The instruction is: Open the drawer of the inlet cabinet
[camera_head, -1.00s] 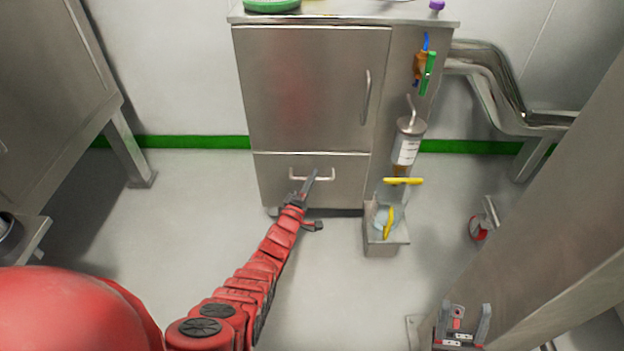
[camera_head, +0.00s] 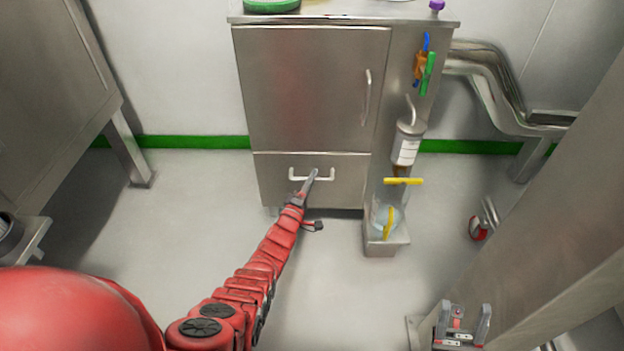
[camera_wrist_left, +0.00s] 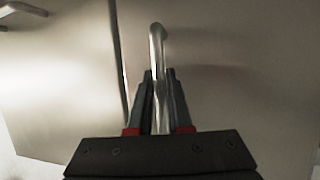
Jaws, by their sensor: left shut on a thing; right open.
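The inlet cabinet (camera_head: 310,85) is a steel box against the back wall, with a door above and a drawer (camera_head: 345,192) below. The drawer front sits flush under the door. Its bar handle (camera_head: 326,178) runs level across the upper part of the drawer front. My left gripper (camera_head: 312,175) is at the handle's middle. In the left wrist view the gripper (camera_wrist_left: 160,75) is shut with a finger on either side of the handle bar (camera_wrist_left: 157,45).
A bottle (camera_head: 407,145) and yellow-handled valve (camera_head: 403,181) hang on the cabinet's right side, above a small steel bin (camera_head: 386,247). A steel pipe (camera_head: 490,75) runs at the right. A large steel column (camera_head: 545,215) fills the right foreground. The floor before the drawer is clear.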

